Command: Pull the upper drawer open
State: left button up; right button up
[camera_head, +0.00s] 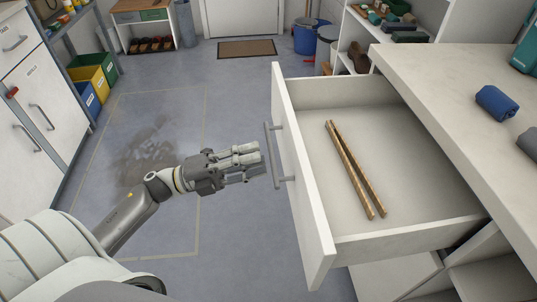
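The upper drawer (302,175) is a white drawer under the worktop at the right. It stands pulled far out, with its inside in view. Its grey bar handle (272,155) is on the front panel, facing left. My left gripper (260,162) is just left of the handle, pointing at it. Its fingers look parted, with nothing between them, and they appear apart from the bar. My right gripper is not in view.
A pair of wooden tongs (352,170) lies in the drawer. The pale worktop (455,95) holds a rolled blue cloth (497,102). White cabinets (35,100) and coloured bins (92,82) line the left. The floor (235,105) between is clear.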

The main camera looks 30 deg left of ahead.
pick_arm(q)
jog(key=v, duration=0.7)
dwell(0.4)
